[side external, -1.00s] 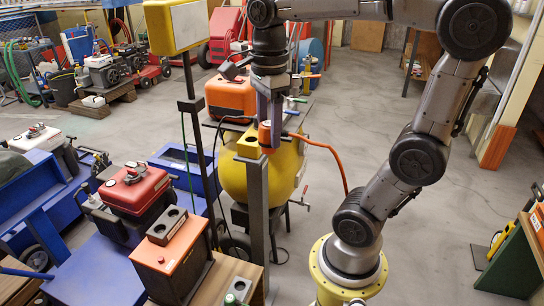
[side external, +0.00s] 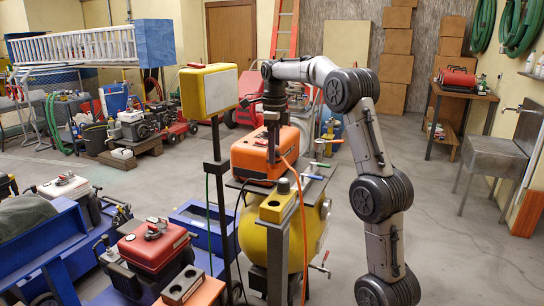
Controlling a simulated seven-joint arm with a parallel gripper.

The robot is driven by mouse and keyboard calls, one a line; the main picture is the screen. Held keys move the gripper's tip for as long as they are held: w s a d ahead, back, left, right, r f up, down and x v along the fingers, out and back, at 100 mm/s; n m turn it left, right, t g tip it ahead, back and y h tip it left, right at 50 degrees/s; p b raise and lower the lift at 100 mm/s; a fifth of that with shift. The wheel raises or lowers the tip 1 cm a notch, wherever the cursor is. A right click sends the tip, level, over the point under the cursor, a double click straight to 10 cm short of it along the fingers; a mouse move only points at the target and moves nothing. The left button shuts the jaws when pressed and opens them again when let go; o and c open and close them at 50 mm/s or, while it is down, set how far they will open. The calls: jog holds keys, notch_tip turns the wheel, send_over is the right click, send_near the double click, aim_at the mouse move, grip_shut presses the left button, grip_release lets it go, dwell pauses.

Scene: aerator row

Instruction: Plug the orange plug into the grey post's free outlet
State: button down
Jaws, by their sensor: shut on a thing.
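My gripper (side external: 272,157) points down, its fingers shut on the orange plug, which is hard to pick out against the orange machine behind. An orange cable (side external: 303,225) runs from the plug down to the right. The grey post (side external: 285,262) stands upright below, with a yellow outlet box (side external: 273,212) at its top. A dark round outlet (side external: 283,186) shows on the box's upper face. The plug appears above the box and apart from it, slightly left of that outlet. The distance in depth cannot be told.
An orange machine (side external: 252,158) and a yellow tank (side external: 312,225) stand close behind the post. A thin dark pole with a yellow lamp box (side external: 207,88) rises at left. A red machine (side external: 152,247) and blue carts stand at lower left. Open floor lies to the right.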

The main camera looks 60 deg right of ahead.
notch_tip(320, 180, down, 4)
jog(key=shift+a, duration=0.1)
jog(key=shift+f, duration=2.85)
jog(key=shift+s+f, duration=0.1)
jog(key=shift+f, duration=2.15)
jog(key=shift+c, duration=1)
grip_release()
notch_tip(320, 180, up, 14)
jog(key=shift+f, duration=0.1)
